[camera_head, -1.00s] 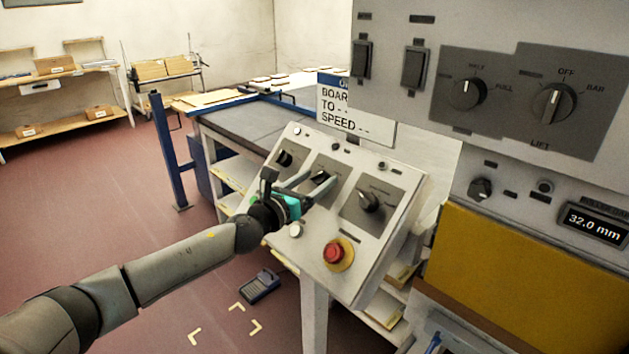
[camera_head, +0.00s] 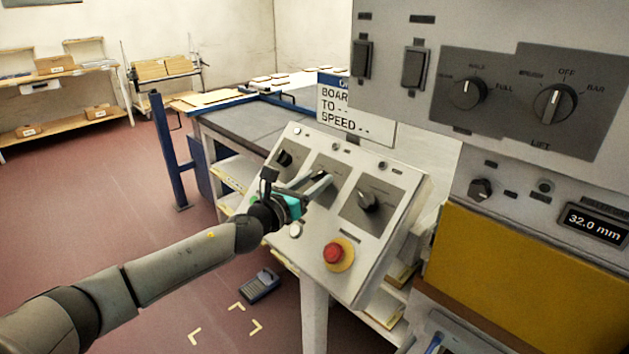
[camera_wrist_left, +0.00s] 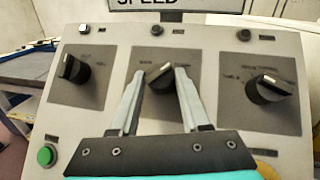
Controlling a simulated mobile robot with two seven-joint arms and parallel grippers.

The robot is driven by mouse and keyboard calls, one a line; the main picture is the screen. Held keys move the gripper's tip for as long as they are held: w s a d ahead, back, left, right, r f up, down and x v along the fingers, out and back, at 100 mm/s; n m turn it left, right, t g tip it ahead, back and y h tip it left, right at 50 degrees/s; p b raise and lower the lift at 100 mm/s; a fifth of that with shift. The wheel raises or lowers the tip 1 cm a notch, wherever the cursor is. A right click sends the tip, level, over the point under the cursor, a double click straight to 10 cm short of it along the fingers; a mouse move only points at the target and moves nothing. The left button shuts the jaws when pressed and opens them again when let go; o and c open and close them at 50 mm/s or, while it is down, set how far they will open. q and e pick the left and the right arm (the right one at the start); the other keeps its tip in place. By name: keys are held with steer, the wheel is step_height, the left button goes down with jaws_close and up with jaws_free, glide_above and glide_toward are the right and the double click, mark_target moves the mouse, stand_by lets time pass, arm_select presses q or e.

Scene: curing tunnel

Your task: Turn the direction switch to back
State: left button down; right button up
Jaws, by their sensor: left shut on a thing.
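The sloping control panel (camera_head: 382,262) carries three black rotary switches in a row on dark plates. My left gripper (camera_head: 324,179) is at the middle switch, with its fingers hiding most of it in the head view. In the left wrist view the middle switch (camera_wrist_left: 160,77) sits between the two fingertips, which are shut on it. Its white mark points up and to the right. My right gripper is not in view.
The left switch (camera_wrist_left: 73,69) and right switch (camera_wrist_left: 268,88) flank the middle one. A red mushroom button (camera_head: 334,252) and a green button (camera_wrist_left: 46,155) sit lower on the panel. A large grey cabinet (camera_head: 440,128) stands close behind at the right.

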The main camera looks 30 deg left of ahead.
arm_select(q)
steer(key=n+g+y+p, duration=0.1)
steer(key=n+y+p, duration=0.2)
steer(key=n+p, duration=0.1)
steer(key=d+r+n+g+y+p, duration=0.1)
steer(key=n+g+y+p, duration=0.1)
steer(key=n+p, duration=0.3)
steer(key=n+g+y+p, duration=0.2)
steer(key=n+y+p, duration=0.2)
steer(key=p, duration=0.3)
steer(key=shift+w+d+r+n+p, duration=0.2)
steer(key=shift+n+p, duration=0.15)
steer(key=shift+n, duration=0.25)
steer(key=n+g+y+p, duration=0.1)
steer(key=n+g+p, duration=0.1)
steer(key=n+g, duration=0.1)
steer(key=shift+w+p, duration=0.15)
steer(key=shift+p, duration=0.15)
steer(key=shift+w+n+g+p, duration=0.1)
steer(key=shift+n+g+p, duration=0.55)
steer(key=shift+n+g, duration=0.65)
steer(key=shift+n, duration=0.4)
steer(key=shift+c, duration=1.9)
jaws_free()
steer(key=shift+s+d+r+p, duration=0.3)
steer(key=shift+r+p, duration=0.05)
steer(key=shift+r, duration=0.05)
steer(key=v, duration=1.4)
steer(key=shift+s+p, duration=0.15)
steer(key=shift+p, duration=0.3)
